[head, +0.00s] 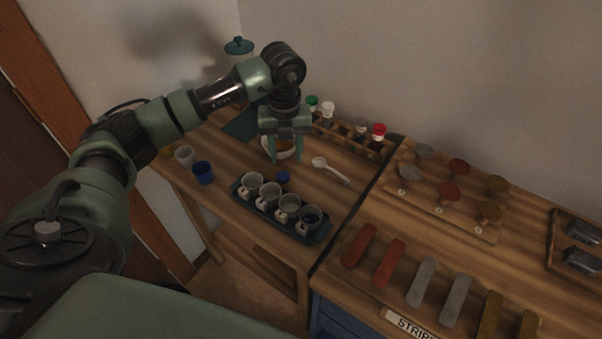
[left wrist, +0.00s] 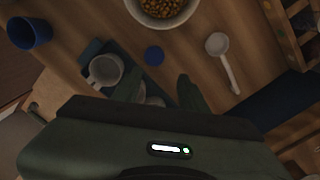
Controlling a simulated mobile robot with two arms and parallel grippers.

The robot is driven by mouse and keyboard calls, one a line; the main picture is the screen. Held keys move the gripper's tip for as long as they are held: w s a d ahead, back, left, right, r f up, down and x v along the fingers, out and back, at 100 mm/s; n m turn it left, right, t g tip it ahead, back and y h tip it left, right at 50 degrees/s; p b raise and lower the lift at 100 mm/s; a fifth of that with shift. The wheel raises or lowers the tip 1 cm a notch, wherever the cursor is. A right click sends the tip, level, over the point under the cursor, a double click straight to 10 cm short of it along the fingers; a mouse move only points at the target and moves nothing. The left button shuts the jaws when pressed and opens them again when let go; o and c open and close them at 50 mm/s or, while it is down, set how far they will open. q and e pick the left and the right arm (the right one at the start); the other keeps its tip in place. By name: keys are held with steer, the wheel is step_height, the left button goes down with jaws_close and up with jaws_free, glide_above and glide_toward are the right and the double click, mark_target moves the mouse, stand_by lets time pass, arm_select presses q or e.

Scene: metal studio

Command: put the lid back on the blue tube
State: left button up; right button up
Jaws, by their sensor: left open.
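A small round blue lid (head: 283,177) lies on the wooden bench, just behind the tray of cups. It also shows in the left wrist view (left wrist: 154,55), just ahead of my fingertips. My left gripper (head: 286,159) is open and empty above the bench near the lid, fingers pointing down; its fingers also show in the left wrist view (left wrist: 160,88). A wooden rack (head: 345,138) at the back holds tubes with green, white and red caps. One tube (head: 361,127) there seems to have no coloured cap; its colour is too small to tell. My right gripper is not in view.
A dark tray (head: 314,236) holds several cups in front of the lid. A blue cup (head: 203,172) stands left. A bowl of brown pieces (left wrist: 163,8) is behind the lid, partly hidden by my gripper in the head view. A white spoon (head: 330,169) lies right.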

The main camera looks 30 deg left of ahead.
mark_target(283, 175)
arm_select(q)
steer(key=shift+s+a+f, duration=0.15)
steer(key=shift+s+a, duration=0.4)
steer(key=shift+a, duration=0.15)
steer(key=shift+w+d+f, duration=0.1)
steer(key=shift+d+f, duration=0.05)
steer(key=shift+f, duration=0.3)
steer(key=shift+w+d+f, duration=0.1)
steer(key=shift+d+f, duration=0.05)
steer(key=shift+f, duration=0.6)
steer(key=f, duration=0.2)
steer(key=a+f+p, duration=0.1)
steer(key=f, duration=0.1)
steer(key=shift+w, duration=0.4)
steer(key=shift+f, duration=0.6)
jaws_close()
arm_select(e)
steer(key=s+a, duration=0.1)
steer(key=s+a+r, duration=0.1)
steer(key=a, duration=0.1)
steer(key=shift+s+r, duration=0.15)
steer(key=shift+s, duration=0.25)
